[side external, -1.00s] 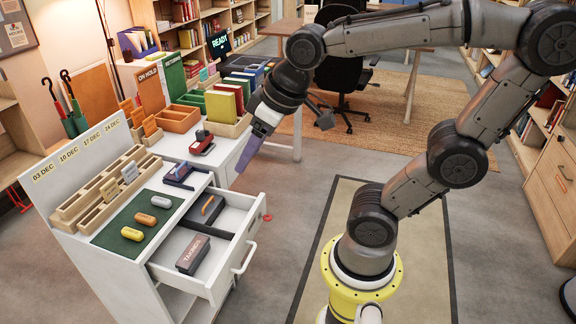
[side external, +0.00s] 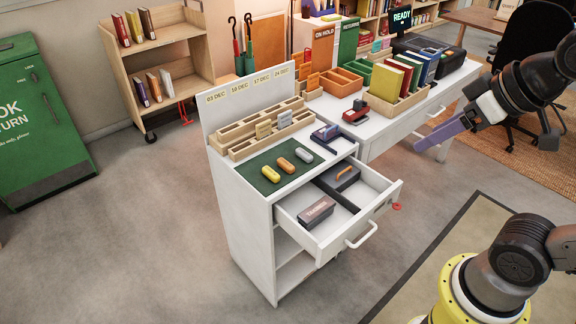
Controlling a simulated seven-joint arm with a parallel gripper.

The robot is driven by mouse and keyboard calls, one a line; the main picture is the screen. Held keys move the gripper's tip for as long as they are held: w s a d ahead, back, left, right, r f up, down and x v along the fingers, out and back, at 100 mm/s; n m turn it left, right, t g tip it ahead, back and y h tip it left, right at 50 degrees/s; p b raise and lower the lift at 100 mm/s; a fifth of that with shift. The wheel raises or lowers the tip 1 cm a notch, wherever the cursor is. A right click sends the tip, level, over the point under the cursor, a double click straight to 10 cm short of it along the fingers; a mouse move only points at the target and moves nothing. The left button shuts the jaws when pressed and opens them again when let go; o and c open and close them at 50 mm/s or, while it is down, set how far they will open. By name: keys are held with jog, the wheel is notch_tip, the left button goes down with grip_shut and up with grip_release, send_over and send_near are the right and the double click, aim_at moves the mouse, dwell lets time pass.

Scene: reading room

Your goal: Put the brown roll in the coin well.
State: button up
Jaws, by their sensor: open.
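The brown roll (side external: 286,166) lies on a green mat (side external: 262,160) on top of the white cabinet (side external: 246,213), between a yellow roll (side external: 271,174) and a grey roll (side external: 303,155). The cabinet's drawer (side external: 378,207) is pulled out, with a dark divider inside. I cannot tell which part is the coin well. My gripper (side external: 428,142), with purple fingers, is open and empty, in the air right of the cabinet, well away from the rolls.
Wooden slotted racks (side external: 258,130) and a dated back panel (side external: 250,97) stand behind the mat. A purple-and-black device (side external: 326,134) sits right of the rolls. A desk (side external: 400,124) with books and trays is behind. The floor left of the cabinet is clear.

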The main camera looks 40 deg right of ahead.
jog(key=w+r, duration=0.4)
jog(key=w, duration=0.3)
jog(key=g, duration=0.4)
send_over(286, 163)
jog(key=s, duration=0.2)
notch_tip(286, 163, down, 33)
jog(key=shift+a+r, duration=0.15)
jog(key=shift+d+x, duration=0.2)
jog(key=shift+x, duration=3)
jog(key=shift+w+r, duration=0.1)
grip_shut()
